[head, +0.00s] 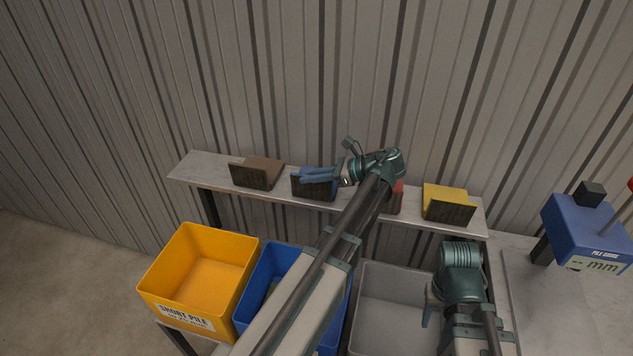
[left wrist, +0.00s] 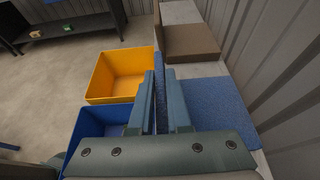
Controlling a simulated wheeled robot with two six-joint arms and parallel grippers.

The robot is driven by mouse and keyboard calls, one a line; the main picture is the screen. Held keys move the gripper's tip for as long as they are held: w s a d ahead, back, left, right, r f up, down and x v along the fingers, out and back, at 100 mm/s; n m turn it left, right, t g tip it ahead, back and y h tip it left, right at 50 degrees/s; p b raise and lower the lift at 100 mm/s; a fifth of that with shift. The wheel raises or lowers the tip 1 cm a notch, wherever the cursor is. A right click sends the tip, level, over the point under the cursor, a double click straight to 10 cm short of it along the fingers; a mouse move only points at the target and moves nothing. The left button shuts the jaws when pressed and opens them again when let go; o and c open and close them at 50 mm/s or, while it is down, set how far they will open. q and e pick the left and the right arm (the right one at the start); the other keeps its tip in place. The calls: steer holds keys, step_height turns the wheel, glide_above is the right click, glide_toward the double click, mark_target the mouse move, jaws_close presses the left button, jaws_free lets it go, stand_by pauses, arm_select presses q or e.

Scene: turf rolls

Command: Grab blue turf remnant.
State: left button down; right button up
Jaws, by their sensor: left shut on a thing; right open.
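The blue turf remnant (head: 314,189) lies on the narrow shelf, between the brown and red ones. It has a dark front face and a blue pile surface, which shows flat in the left wrist view (left wrist: 222,108). My left gripper (head: 304,178) reaches over it from the right and is shut on its upright front part. In the left wrist view a thin blue strip stands between the fingers (left wrist: 161,95). My right gripper (head: 429,316) is open and empty above the grey bin, low at the right.
The shelf (head: 195,168) also holds brown (head: 260,171), red (head: 396,198) and yellow (head: 446,200) remnants. Below stand a yellow bin (head: 202,264), a blue bin (head: 251,286) and a grey bin (head: 377,300). A blue pile gauge (head: 585,230) stands at right. A ribbed wall rises behind.

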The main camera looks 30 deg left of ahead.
stand_by(0.5)
arm_select(q)
step_height(320, 180, up, 10)
steer(key=p, duration=1)
